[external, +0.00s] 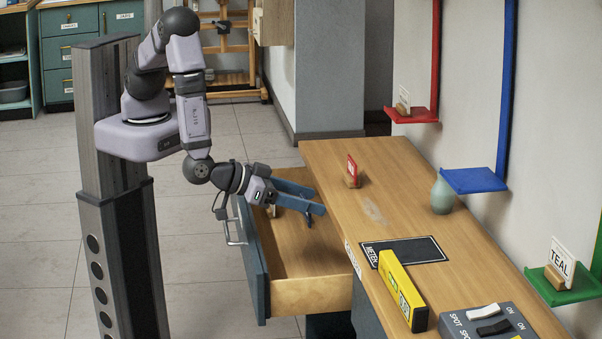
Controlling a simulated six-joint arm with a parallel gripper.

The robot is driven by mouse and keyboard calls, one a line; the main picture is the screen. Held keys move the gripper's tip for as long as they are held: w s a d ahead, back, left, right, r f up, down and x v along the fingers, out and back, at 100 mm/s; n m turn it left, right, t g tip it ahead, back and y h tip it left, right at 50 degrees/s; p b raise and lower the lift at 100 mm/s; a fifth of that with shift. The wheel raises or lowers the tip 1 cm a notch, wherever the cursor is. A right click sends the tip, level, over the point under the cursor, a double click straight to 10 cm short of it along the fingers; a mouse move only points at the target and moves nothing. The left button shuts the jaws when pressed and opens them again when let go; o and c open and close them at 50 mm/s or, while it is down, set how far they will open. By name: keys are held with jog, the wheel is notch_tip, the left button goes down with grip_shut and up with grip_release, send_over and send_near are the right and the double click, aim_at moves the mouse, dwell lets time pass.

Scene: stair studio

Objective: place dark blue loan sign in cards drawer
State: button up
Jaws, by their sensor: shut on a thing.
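The open drawer (312,294) has a wooden inside and a dark blue-grey front, and it is pulled out to the left of the counter. My gripper (314,207) is over the drawer, near the counter's edge, with its blue fingers pointing right. It is shut on a small dark blue piece (309,219), which looks like the loan sign; the fingers hide most of it and its lettering cannot be read. I cannot tell if it touches the drawer floor. A small pale sign on a wooden base (271,211) shows in the drawer's far left, partly hidden by my gripper.
The counter (400,190) holds a red sign (352,171), a green vase (442,196), a black mat (411,250), a yellow level (402,290) and a switch box (488,322). Red (411,115), blue (474,181) and green (573,286) shelves line the wall.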

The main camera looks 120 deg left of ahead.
jog(key=s+d, duration=0.4)
jog(key=s, duration=0.6)
jog(key=shift+n+g+y+p, duration=0.3)
jog(key=shift+n+g, duration=0.1)
jog(key=w+a+r+n+g+y+b, duration=0.1)
jog(key=w+a+n+g, duration=0.1)
jog(key=a, duration=0.5)
jog(key=w+a+r+n+g+b, duration=0.1)
jog(key=w+a+n+g+b, duration=0.1)
jog(key=a, duration=0.5)
jog(key=w+a+r+n+g+y+b, duration=0.1)
jog(key=w+a+n+g+b, duration=0.1)
jog(key=a, duration=0.5)
jog(key=shift+w+a+r+g+y, duration=0.1)
jog(key=shift+w+a+g+y, duration=0.2)
jog(key=shift+a+g, duration=0.1)
jog(key=w+d+r+m+t+h, duration=0.1)
jog(key=w+r+m+t+h, duration=0.1)
jog(key=w, duration=0.6)
jog(key=w+d+r+m+t+h, duration=0.2)
jog(key=w+r+m+t, duration=0.3)
jog(key=w, duration=0.4)
jog(key=shift+d+m+t, duration=0.25)
jog(key=shift+m+t, duration=0.15)
jog(key=shift+t, duration=0.3)
jog(key=shift+f+b, duration=0.3)
jog(key=shift+f, duration=4.75)
